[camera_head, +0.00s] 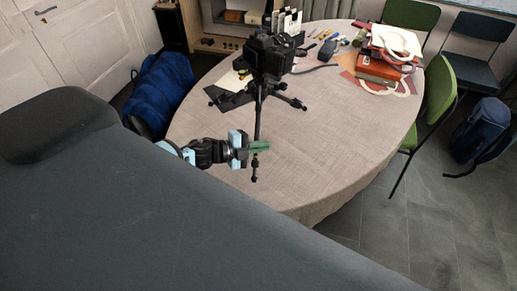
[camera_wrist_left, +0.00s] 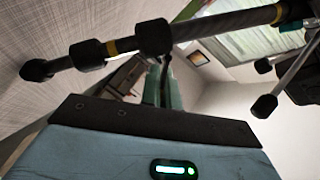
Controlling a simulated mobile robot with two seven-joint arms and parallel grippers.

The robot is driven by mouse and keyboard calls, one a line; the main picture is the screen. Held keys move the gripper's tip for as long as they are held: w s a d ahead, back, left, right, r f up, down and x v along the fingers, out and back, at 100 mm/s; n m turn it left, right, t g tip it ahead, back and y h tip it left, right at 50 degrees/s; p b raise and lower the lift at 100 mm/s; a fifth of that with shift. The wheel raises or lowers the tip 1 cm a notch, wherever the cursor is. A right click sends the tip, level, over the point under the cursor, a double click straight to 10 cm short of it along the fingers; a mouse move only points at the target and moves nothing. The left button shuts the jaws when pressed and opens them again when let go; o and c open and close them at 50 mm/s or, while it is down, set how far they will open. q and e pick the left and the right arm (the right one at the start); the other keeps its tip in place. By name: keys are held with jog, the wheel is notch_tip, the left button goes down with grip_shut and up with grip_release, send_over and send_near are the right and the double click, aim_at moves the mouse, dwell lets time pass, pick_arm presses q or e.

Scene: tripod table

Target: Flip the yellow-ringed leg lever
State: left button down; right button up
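A black tripod (camera_head: 259,115) stands on the table with its legs spread and a black camera (camera_head: 270,55) on top. One leg (camera_head: 256,167) points toward the front. My right gripper is out of view.
The oval table (camera_head: 340,150) has a beige cloth, clear at the front and right. Books (camera_head: 383,65) and small tools (camera_head: 325,36) lie at the back. Green chairs (camera_head: 437,90) stand at the right and a blue bag (camera_head: 160,90) at the left.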

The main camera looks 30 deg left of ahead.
pick_arm(q)
jog(key=shift+w+a+r+n+g, duration=0.1)
jog(key=shift+w+r+n+g, duration=0.15)
jog(key=shift+n+g, duration=0.5)
jog(key=shift+w+a+r+n+g, duration=0.1)
jog(key=shift+w+r+n+g, duration=0.1)
jog(key=shift+n+g, duration=0.5)
jog(key=shift+w+a+r+n+g, duration=0.1)
jog(key=shift+w+r+n+g, duration=0.25)
jog(key=shift+n, duration=0.6)
jog(key=shift+s, duration=0.15)
jog(key=c, duration=1.9)
grip_release()
jog(key=shift+f, duration=0.1)
jog(key=shift+c, duration=0.2)
jog(key=shift+s, duration=0.1)
jog(key=v, duration=0.7)
jog(key=shift+a, duration=0.3)
